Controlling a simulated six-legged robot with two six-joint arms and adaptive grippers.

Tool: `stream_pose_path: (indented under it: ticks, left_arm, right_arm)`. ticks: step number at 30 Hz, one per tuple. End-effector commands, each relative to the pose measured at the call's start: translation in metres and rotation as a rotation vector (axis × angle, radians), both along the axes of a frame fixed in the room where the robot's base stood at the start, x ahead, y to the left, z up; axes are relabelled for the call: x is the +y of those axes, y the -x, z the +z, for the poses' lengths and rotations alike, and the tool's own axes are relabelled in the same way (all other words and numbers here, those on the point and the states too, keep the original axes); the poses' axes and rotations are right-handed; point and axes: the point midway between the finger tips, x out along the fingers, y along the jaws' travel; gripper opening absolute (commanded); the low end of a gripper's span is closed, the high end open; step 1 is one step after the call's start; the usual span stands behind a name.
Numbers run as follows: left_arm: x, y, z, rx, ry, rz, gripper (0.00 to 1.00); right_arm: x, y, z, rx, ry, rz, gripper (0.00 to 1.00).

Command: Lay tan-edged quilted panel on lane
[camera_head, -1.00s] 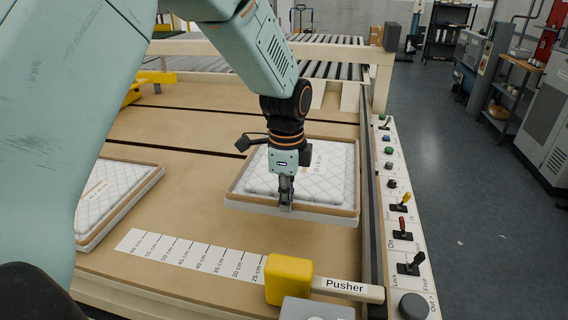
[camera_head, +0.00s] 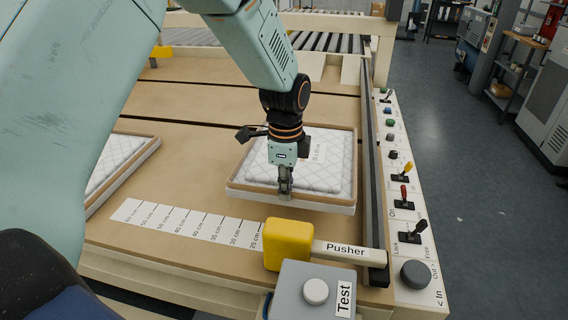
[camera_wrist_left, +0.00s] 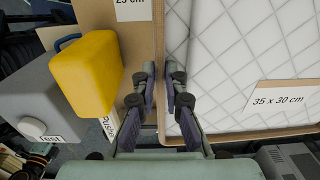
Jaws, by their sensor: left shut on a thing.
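A white quilted panel with a tan edge (camera_head: 318,165) is at the middle right of the lane (camera_head: 190,190) in the head view. My left gripper (camera_head: 285,192) is shut on its front edge, left of the middle. In the left wrist view the fingers (camera_wrist_left: 168,88) close around the panel's rim, and the panel (camera_wrist_left: 235,70) carries a "35 x 30 cm" label. It looks roughly level; a shadow lies beneath its front edge, and I cannot tell whether it touches the lane. My right gripper is not in view.
A second quilted panel (camera_head: 122,165) lies at the left, partly hidden by my arm. The yellow pusher (camera_head: 288,245) and grey Test box (camera_head: 318,290) stand in front. A centimetre scale (camera_head: 190,228) lies at the front left. A rail (camera_head: 368,150) and lever panel (camera_head: 402,190) run along the right.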

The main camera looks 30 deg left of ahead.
Motion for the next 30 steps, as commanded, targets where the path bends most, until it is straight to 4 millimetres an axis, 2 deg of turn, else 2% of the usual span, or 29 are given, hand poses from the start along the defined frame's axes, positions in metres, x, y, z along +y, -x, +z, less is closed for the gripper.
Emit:
stream_pose_path:
  ticks: [1,6,14,19,26,27,30]
  left_arm:
    - [0.000,0.001,-0.012,0.005,-0.001,0.000,0.00]
    - [0.000,0.001,-0.040,0.003,0.000,0.000,0.00]
    - [0.000,0.001,-0.059,0.002,0.000,0.000,0.00]
    - [0.000,0.001,-0.083,0.003,0.000,0.000,0.00]
    - [0.000,0.000,-0.086,0.000,0.000,0.000,0.00]
    - [0.000,0.001,-0.087,0.001,0.000,0.000,0.13]
    - [0.000,0.001,-0.087,0.002,0.000,0.000,0.22]
  right_arm:
    - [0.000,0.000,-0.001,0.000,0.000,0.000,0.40]
    - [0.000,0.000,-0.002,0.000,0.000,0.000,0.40]
    - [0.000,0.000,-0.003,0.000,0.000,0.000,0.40]
    - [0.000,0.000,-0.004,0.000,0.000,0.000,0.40]
    - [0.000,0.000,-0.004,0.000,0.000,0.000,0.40]
    - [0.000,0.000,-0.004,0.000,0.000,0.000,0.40]
    - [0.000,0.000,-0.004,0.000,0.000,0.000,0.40]
